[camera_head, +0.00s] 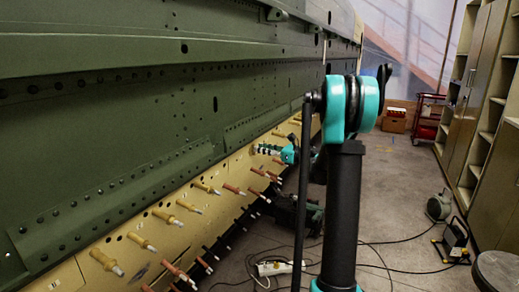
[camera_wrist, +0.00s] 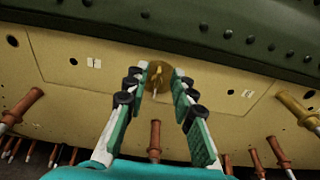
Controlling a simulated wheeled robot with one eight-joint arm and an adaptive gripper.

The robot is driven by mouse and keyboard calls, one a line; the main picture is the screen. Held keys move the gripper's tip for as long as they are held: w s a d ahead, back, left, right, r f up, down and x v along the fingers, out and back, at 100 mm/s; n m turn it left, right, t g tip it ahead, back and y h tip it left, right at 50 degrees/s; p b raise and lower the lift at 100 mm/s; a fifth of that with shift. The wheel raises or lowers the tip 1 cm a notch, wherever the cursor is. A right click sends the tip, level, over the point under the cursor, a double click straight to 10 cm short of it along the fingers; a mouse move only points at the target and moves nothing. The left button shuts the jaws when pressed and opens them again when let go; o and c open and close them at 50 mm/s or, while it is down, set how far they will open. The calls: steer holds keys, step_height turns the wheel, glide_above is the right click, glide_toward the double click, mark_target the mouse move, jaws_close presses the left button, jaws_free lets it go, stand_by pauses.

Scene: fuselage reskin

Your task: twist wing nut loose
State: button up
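A round brass wing nut (camera_wrist: 158,78) sits against the cream panel (camera_wrist: 75,85), just below the green skin edge in the wrist view. My gripper (camera_wrist: 161,72) is open, with one finger on each side of the wing nut. The fingertips overlap the sides of the nut in the picture, and I cannot tell whether they touch it. In the head view my gripper (camera_head: 268,150) is up against the cream strip (camera_head: 235,172), and it hides the wing nut there.
Copper-coloured pins (camera_wrist: 155,140) stick out below and beside the fingers. Yellow pins (camera_head: 163,216) line the strip in the head view. The green fuselage skin (camera_head: 110,130) fills the left. Cables (camera_head: 385,243) lie on the floor; cabinets (camera_head: 475,90) stand right.

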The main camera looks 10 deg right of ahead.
steer(key=shift+w+a, duration=0.45)
steer(key=shift+a, duration=0.15)
steer(key=shift+c, duration=0.5)
jaws_close()
